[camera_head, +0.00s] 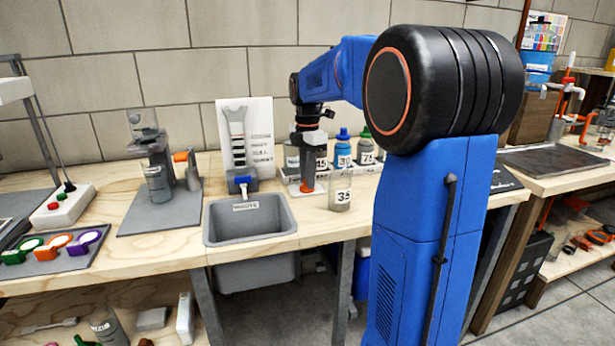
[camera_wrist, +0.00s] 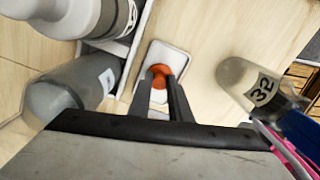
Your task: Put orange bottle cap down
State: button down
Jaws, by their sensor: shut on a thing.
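My gripper (camera_head: 307,186) points down over the bench, right of the sink. It is shut on the orange bottle cap (camera_wrist: 158,70), which shows between the fingertips in the wrist view (camera_wrist: 163,82). The cap is over a small pale square pad (camera_wrist: 172,52); I cannot tell whether it touches the pad.
Several capped bottles stand close behind the gripper, among them a blue-capped one (camera_head: 342,150). The grey sink (camera_head: 250,222) is to the left. Some bare bench lies around the pad.

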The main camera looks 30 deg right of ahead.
jog(key=shift+f, duration=0.1)
jog(key=c, duration=1.6)
grip_release()
jog(key=shift+c, duration=0.2)
notch_tip(320, 180, up, 12)
jog(key=s+a+f+m+t, duration=0.1)
jog(key=s+a+f+m, duration=0.4)
jog(key=s, duration=0.5)
jog(key=s+a+f+m+t, duration=0.2)
jog(key=s+a+f+m, duration=0.3)
jog(key=s, duration=0.5)
jog(key=s+a+f+m+t, duration=0.1)
jog(key=s+a+f+m, duration=0.5)
jog(key=s+f, duration=0.4)
jog(key=shift+f+m+t, duration=0.35)
jog(key=shift+m+t, duration=0.05)
jog(key=shift+m, duration=0.5)
jog(key=shift+s, duration=0.1)
